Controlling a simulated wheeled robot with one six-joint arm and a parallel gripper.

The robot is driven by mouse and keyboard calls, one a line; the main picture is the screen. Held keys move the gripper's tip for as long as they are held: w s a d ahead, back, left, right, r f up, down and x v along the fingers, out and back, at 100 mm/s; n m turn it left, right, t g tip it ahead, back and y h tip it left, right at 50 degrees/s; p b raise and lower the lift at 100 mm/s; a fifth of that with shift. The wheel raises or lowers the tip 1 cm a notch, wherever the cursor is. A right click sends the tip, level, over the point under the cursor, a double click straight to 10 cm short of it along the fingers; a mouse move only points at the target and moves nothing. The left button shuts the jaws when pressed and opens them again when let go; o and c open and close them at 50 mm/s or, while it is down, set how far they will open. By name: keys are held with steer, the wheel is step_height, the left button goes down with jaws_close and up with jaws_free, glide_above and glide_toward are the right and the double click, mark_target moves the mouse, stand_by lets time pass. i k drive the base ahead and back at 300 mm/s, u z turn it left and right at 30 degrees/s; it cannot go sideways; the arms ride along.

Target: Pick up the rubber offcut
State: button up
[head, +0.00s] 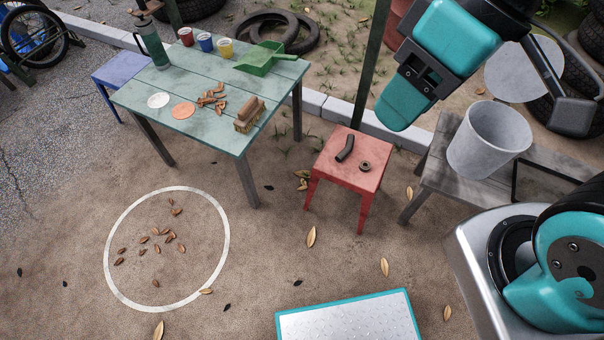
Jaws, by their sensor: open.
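A red stool (352,160) stands near the centre with two small dark items on its top. One is a short, bent, hose-like dark piece (345,149), which looks like the rubber offcut. The other is a small dark ring (365,167), lying apart from it to the lower right. My gripper (404,106) is at the upper right, its teal end pointing down and left. It is open, seen partly edge-on, and nothing shows in it. In the picture it is right of and above the stool top, apart from both items.
A green table (205,125) at left holds cups, a green dustpan (268,58), a brush (249,115) and brown scraps. A grey bucket (488,140) stands on a wooden bench (450,175) at right. A thin post (370,65) rises behind the stool. The ground before the stool is mostly clear.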

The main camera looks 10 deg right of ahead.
mark_target(350, 138)
steer(key=u, duration=0.55)
steer(key=k, duration=0.75)
steer(key=u, duration=0.4)
steer(key=i, duration=1)
steer(key=z, duration=1.05)
steer(key=i, duration=0.9)
steer(key=z, duration=0.5)
